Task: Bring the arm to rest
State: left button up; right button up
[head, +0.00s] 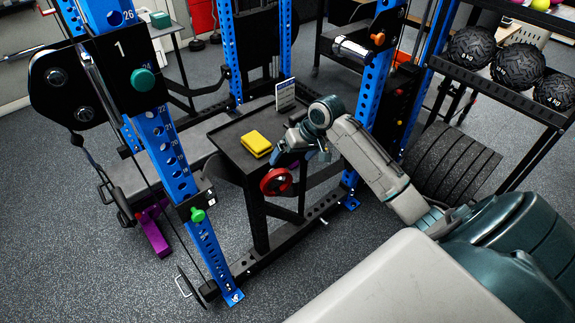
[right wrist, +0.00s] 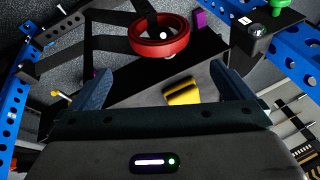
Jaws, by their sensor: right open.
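My right arm reaches in from the lower right in the head view. Its gripper (head: 312,153) is over the right side of a small black table (head: 228,137). In the right wrist view the two fingers (right wrist: 163,85) stand wide apart with nothing gripped between them. A red ring-shaped object (head: 275,182) is close by the gripper at the table's near edge. The ring also shows beyond the fingertips in the right wrist view (right wrist: 160,47); what bears it is unclear. A yellow block (head: 256,142) lies on the table, left of the gripper. My left gripper is not in view.
Blue rack uprights (head: 165,140) stand left of the table and behind it. A small upright card (head: 285,94) is at the table's back. Black balls (head: 517,66) sit on a shelf at right. The speckled floor (head: 120,285) is clear at lower left.

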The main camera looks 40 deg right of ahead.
jog(key=shift+s+d+r, duration=0.1)
jog(key=shift+s+r, duration=0.05)
jog(key=shift+r, duration=0.3)
jog(key=s+a+f+n+h, duration=0.1)
jog(key=s+a+f, duration=0.4)
jog(key=s, duration=0.2)
jog(key=s+a+f+n, duration=0.1)
jog(key=s+a+f, duration=0.3)
jog(key=s, duration=0.3)
jog(key=s+a+n+h, duration=0.1)
jog(key=s+a+h, duration=0.2)
jog(key=s, duration=1.2)
notch_tip(320, 180, down, 29)
jog(key=d+g, duration=0.2)
jog(key=d, duration=0.1)
jog(key=s+f, duration=1.9)
jog(key=shift+d+f+g, duration=0.4)
